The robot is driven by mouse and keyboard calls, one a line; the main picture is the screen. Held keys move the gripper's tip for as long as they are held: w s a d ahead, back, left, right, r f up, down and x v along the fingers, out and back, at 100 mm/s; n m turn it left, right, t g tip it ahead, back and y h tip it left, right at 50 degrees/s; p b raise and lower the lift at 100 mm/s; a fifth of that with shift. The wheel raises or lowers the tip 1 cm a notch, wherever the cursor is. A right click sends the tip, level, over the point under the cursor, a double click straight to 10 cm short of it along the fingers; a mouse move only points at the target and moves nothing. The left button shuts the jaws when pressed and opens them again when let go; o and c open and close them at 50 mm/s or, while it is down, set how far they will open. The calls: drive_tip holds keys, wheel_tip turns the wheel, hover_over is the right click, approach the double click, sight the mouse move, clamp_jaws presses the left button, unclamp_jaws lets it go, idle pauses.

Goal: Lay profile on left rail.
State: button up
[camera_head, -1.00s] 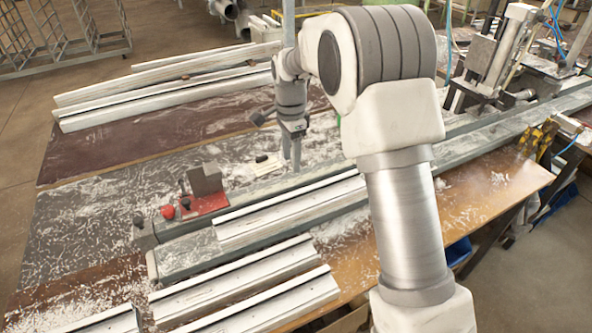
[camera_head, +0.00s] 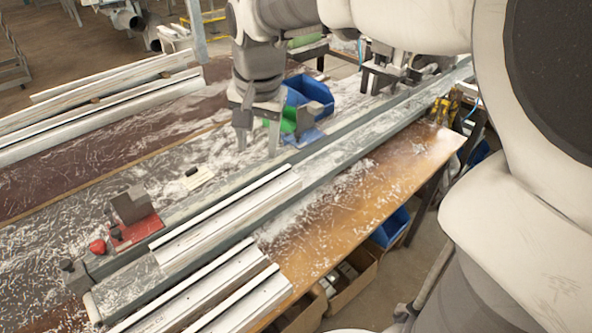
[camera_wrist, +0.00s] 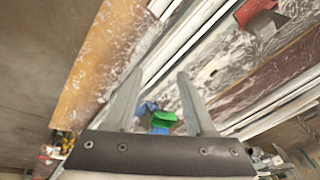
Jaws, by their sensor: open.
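A white profile (camera_head: 225,220) lies lengthwise on the near end of the long grey clamp rail (camera_head: 362,148). More white profiles (camera_head: 205,290) lie side by side in front of the rail at the bottom of the head view. Others (camera_head: 100,105) lie at the back left. My gripper (camera_head: 257,150) is open and empty above the bench, behind the rail and apart from the profiles. In the wrist view the open fingers (camera_wrist: 158,73) have nothing between their tips. Which part is the left rail I cannot tell for sure.
A red stop block (camera_head: 132,228) with a red knob stands beside the rail's near end. Blue and green bins (camera_head: 308,95) stand behind my gripper. A clamp unit (camera_head: 390,68) is at the far end.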

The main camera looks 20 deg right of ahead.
drive_tip(key=s+d+n+t, duration=0.2)
drive_tip(key=s+d+n, duration=0.2)
drive_tip(key=s, duration=1.2)
drive_tip(key=n, duration=0.2)
drive_tip(key=shift+s+f+n+t, duration=0.15)
drive_tip(key=shift+n+t, duration=0.15)
drive_tip(key=shift+t, duration=0.1)
